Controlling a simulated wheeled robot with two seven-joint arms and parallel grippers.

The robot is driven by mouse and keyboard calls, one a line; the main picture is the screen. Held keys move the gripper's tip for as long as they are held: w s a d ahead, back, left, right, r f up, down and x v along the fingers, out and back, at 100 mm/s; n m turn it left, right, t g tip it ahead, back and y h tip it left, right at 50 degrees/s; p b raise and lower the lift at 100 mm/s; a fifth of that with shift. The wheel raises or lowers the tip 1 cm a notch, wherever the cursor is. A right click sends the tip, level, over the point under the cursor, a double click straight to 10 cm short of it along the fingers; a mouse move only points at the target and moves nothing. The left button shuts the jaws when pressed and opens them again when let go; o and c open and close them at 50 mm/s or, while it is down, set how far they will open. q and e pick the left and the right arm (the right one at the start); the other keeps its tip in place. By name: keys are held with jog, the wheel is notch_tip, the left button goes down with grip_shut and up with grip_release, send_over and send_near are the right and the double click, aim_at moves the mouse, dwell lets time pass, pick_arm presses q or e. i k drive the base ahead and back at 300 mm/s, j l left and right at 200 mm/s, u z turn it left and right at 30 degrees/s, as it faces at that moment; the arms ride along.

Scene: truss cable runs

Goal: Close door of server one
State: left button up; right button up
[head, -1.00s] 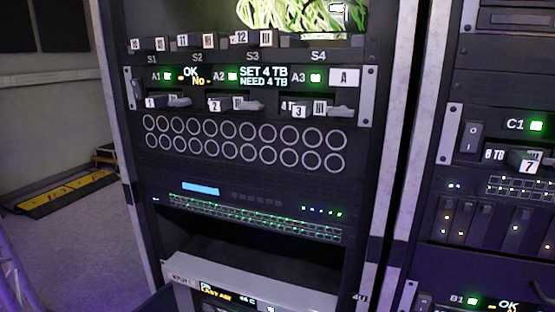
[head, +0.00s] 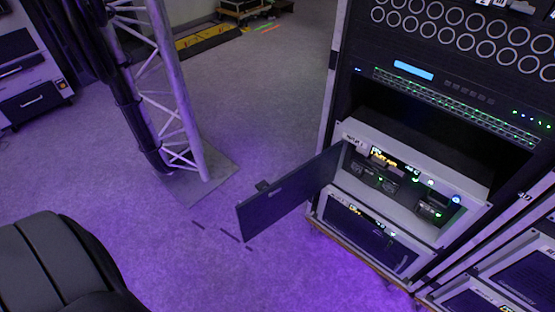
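The upper server (head: 455,222) sits low in the rack in the head view, with its front uncovered. Its label is too small to read surely. Its dark door (head: 290,195) stands open, hinged at the server's left side and swung out to the left over the floor. A small latch piece (head: 262,185) sticks up from the door's upper edge. Lit displays and green lights show inside the server. A second server (head: 368,235) sits directly below, with its front closed. Neither of my grippers is in view.
A metal truss (head: 165,90) with black cables stands on a floor plate (head: 195,178) left of the door. Open floor (head: 265,110) lies between truss and rack. Another rack edges in at the lower right. A black rounded shape (head: 55,265) fills the lower left corner.

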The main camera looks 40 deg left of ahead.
aim_at(255, 214)
jog(key=j+z, duration=0.2)
jog(key=j, duration=0.25)
jog(key=k+j+z, duration=0.15)
jog(key=j, duration=0.3)
jog(key=j+z, duration=0.2)
jog(key=j, duration=0.25)
jog(key=k+j+z, duration=0.15)
jog(key=j, duration=0.3)
jog(key=i+j+z, duration=0.2)
jog(key=j, duration=0.2)
jog(key=j+z, duration=0.15)
jog(key=j, duration=0.2)
jog(key=i+j+z, duration=0.2)
jog(key=j, duration=0.25)
